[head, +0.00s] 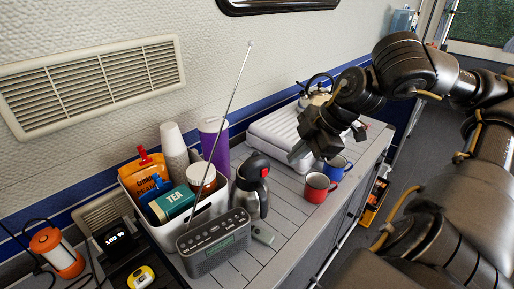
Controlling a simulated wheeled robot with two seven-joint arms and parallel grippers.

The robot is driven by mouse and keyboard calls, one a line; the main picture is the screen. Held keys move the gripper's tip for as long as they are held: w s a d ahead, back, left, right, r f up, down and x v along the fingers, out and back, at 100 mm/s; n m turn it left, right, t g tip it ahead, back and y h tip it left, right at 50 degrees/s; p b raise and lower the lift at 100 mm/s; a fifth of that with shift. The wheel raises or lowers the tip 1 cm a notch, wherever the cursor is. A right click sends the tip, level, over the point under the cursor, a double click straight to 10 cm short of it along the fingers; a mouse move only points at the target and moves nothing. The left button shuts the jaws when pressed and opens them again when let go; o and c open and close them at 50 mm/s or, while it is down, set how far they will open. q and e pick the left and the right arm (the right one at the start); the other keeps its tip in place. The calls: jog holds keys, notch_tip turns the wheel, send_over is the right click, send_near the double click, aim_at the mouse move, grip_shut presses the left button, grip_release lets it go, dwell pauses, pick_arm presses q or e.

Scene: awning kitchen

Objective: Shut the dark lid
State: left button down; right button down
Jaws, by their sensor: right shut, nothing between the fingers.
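I cannot tell for sure which thing is the dark lid. A steel jug (249,195) with a dark top (257,166) and a red spot stands on the counter. A white ribbed item (272,132) lies farther back against the wall, with a dark curved handle-like part (320,80) behind my arm. My right gripper (325,146) is shut and empty, above the counter in front of the white item. It hides part of that item and whatever is behind it. My left gripper is out of view.
A red mug (317,188) and a blue mug (334,170) stand below my right gripper. A radio (214,244) with a raised antenna (220,130) and a white bin (168,229) of packets fill the near left. Clear counter (285,221) lies between radio and red mug.

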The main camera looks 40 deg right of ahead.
aim_at(256, 158)
notch_tip(256, 158, up, 6)
jog(key=s+a+f+t, duration=0.1)
jog(key=a+t, duration=0.1)
jog(key=shift+g, duration=0.3)
jog(key=w+f+p, duration=0.1)
jog(key=w+f, duration=0.7)
jog(key=shift+w+a, duration=0.1)
jog(key=shift+w, duration=0.1)
jog(key=shift+w+d+p, duration=0.2)
jog(key=shift+w+p, duration=0.2)
jog(key=shift+w, duration=0.3)
